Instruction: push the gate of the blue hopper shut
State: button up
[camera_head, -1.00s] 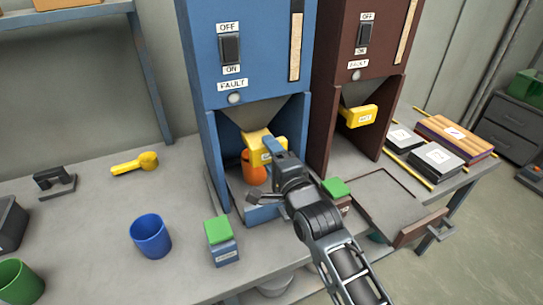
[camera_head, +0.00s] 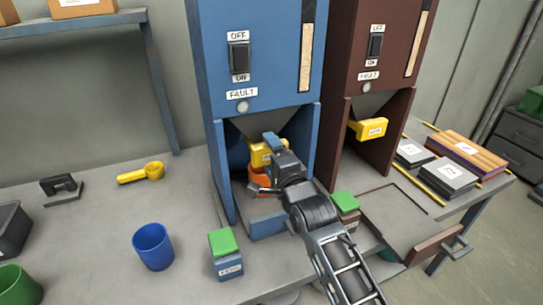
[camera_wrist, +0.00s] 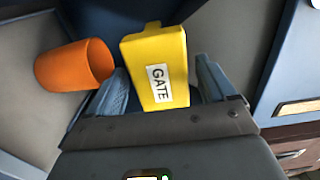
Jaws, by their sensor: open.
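The blue hopper (camera_head: 223,65) stands at the back of the bench, with a switch and a FAULT lamp on its front. Its yellow gate (camera_head: 259,154) sits under the funnel and partly shows behind my gripper. In the wrist view the gate (camera_wrist: 157,62), labelled GATE, lies between my two fingers. My gripper (camera_wrist: 165,85) is open, one finger on each side of the gate; whether either touches it I cannot tell. In the head view my gripper (camera_head: 271,141) reaches into the hopper's bay. An orange cup (camera_head: 260,181) stands in the bay below the gate, partly hidden by my gripper.
A brown hopper (camera_head: 364,98) with its own yellow gate (camera_head: 369,129) stands to the right. Two green-topped boxes (camera_head: 225,256) (camera_head: 345,203) stand in front of the bay.

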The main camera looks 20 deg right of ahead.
jog(key=shift+s, duration=0.15)
jog(key=s+b, duration=0.1)
jog(key=s, duration=0.6)
jog(key=shift+s, duration=0.3)
jog(key=shift+f, duration=0.1)
jog(key=s+f+n+g, duration=0.1)
jog(key=s+f+n, duration=0.3)
jog(key=s, duration=0.8)
jog(key=s+f+n+g, duration=0.1)
jog(key=s+f+n, duration=0.3)
jog(key=s, duration=0.8)
jog(key=s+r+n, duration=0.3)
jog(key=s+n, duration=0.2)
jog(key=s, duration=0.6)
jog(key=s+r+n+g, duration=0.1)
jog(key=s+r+n, duration=0.2)
jog(key=s, duration=0.7)
jog(key=shift+s+r+n, duration=0.35)
jog(key=shift+r+n, duration=0.05)
jog(key=shift+n, duration=0.6)
